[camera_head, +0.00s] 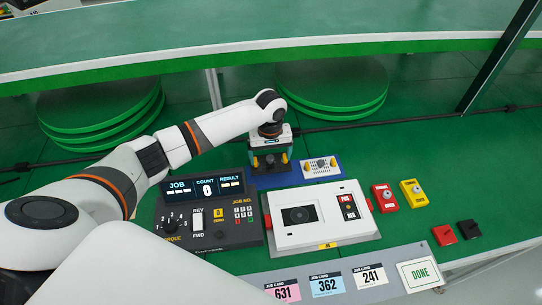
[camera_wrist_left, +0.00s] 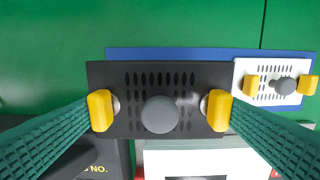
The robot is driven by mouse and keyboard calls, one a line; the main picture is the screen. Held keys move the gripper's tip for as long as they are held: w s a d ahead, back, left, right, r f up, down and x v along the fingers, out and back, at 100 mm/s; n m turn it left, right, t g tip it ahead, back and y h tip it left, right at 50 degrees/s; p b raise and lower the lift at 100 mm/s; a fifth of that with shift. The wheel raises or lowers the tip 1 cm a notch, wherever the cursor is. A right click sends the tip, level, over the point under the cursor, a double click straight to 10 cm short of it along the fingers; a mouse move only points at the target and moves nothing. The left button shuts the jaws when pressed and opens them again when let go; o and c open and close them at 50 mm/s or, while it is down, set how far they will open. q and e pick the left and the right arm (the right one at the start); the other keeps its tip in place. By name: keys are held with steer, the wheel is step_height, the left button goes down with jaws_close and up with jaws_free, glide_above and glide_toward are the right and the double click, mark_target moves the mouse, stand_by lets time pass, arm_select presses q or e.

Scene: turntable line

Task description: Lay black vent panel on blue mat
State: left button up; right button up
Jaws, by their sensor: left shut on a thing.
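The black vent panel (camera_wrist_left: 135,76), with slots and a grey knob, is held by my left gripper (camera_wrist_left: 160,111). In the head view my left gripper (camera_head: 271,163) and the dark panel are over the left part of the blue mat (camera_head: 272,182). In the wrist view the panel covers much of the left of the mat (camera_wrist_left: 215,54) and sticks out past its left and lower edges. Whether it touches the mat is unclear. My right gripper is not in view.
A white vent panel (camera_head: 320,168) lies on the mat's right part. In front are a white-framed unit (camera_head: 283,240) and a black job console (camera_head: 225,237). Red (camera_head: 384,198) and yellow (camera_head: 413,193) blocks stand at the right. Green discs (camera_head: 335,85) are behind.

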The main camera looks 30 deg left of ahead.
mark_target(270, 164)
arm_select(q)
step_height(270, 164, down, 2)
steer(key=shift+f+b, duration=0.15)
steer(key=shift+b, duration=1.05)
steer(key=shift+f, duration=0.25)
step_height(270, 164, down, 2)
steer(key=shift+f, duration=0.3)
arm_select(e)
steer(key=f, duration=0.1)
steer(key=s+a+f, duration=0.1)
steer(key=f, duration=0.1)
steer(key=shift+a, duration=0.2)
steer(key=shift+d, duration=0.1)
arm_select(q)
steer(key=shift+f, duration=0.6)
steer(key=o, duration=0.7)
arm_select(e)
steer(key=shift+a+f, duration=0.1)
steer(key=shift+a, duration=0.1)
